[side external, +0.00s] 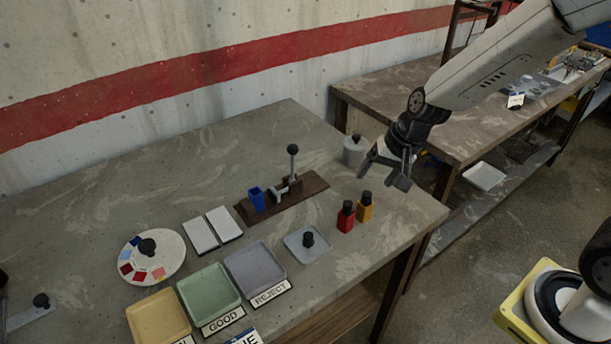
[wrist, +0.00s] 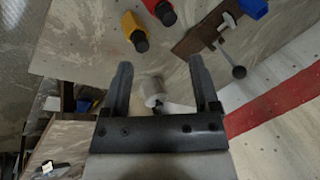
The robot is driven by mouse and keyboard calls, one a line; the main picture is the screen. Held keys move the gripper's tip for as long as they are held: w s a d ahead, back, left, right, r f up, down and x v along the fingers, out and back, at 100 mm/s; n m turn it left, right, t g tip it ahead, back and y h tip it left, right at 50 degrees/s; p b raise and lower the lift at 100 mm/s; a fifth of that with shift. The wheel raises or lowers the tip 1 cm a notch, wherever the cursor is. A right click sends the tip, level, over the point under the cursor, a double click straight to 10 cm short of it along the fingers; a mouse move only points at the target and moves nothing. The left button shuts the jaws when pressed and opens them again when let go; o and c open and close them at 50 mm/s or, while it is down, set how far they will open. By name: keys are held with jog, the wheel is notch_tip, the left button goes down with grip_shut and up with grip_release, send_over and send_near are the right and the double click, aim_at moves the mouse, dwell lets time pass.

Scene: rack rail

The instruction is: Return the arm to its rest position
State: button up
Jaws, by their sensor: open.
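My gripper (side external: 385,172) hangs from my arm above the right end of the near table (side external: 110,208) in the side external view. It is open and nothing is between its fingers. In the wrist view its two dark fingers (wrist: 160,85) stand apart, with a pale grey pot with a dark knob (wrist: 153,90) seen beyond them. That pot (side external: 354,150) stands on the table, left of my gripper in the side external view.
A red bottle (side external: 345,218) and a yellow bottle (side external: 364,208) stand below my gripper. A brown lever fixture (side external: 312,186) with a blue cup (side external: 256,199), two white blocks, a colour wheel (side external: 152,258) and yellow, green and grey trays (side external: 255,268) lie left. A second bench (side external: 385,95) stands behind.

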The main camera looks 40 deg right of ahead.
jog(key=s+d+f+n+g+h, duration=0.1)
jog(key=s+d+n+h, duration=0.1)
jog(key=s+n, duration=0.5)
jog(key=s+d, duration=0.1)
jog(key=s, duration=0.2)
jog(key=shift+s, duration=0.2)
